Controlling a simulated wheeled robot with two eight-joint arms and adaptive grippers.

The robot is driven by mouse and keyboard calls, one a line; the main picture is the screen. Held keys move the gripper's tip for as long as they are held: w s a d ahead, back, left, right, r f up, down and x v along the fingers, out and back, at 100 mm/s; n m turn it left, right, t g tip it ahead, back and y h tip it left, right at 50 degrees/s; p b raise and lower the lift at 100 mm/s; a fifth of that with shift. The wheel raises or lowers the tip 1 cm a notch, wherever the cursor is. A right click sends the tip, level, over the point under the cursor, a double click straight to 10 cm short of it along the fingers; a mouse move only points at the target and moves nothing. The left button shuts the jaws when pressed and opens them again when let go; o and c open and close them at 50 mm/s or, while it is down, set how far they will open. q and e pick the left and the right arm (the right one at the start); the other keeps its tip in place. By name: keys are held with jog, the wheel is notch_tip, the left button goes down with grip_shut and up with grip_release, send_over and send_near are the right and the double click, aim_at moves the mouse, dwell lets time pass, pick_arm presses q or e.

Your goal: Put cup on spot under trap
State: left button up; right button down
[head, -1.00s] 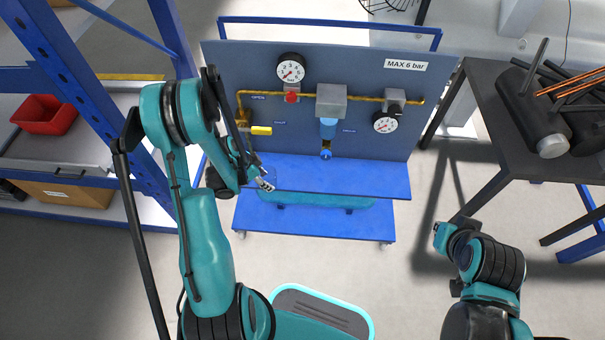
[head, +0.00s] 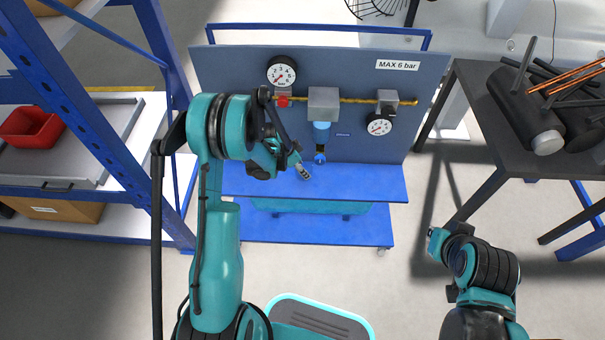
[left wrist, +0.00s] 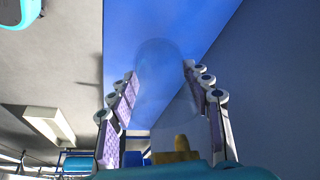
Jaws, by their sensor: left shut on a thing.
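My left gripper (head: 301,169) is just left of and slightly below the trap, above the blue shelf. In the left wrist view a clear, see-through cup (left wrist: 160,75) sits between the two padded fingers of the left gripper (left wrist: 162,95), which are shut on it. The cup is hard to make out in the head view. The trap (head: 321,133), a blue bowl under a grey block, hangs on the panel with a blue end at its bottom. The spot under it cannot be made out on the shelf. My right gripper (head: 437,240) is at the lower right, away from the panel; its fingers are unclear.
The blue shelf (head: 370,185) runs along the foot of the grey panel (head: 420,100), with bare room at its right. Gauges and a brass pipe (head: 360,100) are on the panel. A blue rack (head: 90,125) stands left, a dark table (head: 490,130) right.

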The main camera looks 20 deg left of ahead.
pick_arm(q)
jog(key=f+b, duration=0.1)
jog(key=f, duration=0.1)
jog(key=f+b, duration=0.1)
jog(key=f, duration=0.1)
jog(key=shift+w+d, duration=0.15)
jog(key=shift+w, duration=0.05)
jog(key=shift+r, duration=0.2)
jog(key=shift+f, duration=0.1)
jog(key=o, duration=1.1)
jog(key=shift+o, duration=0.2)
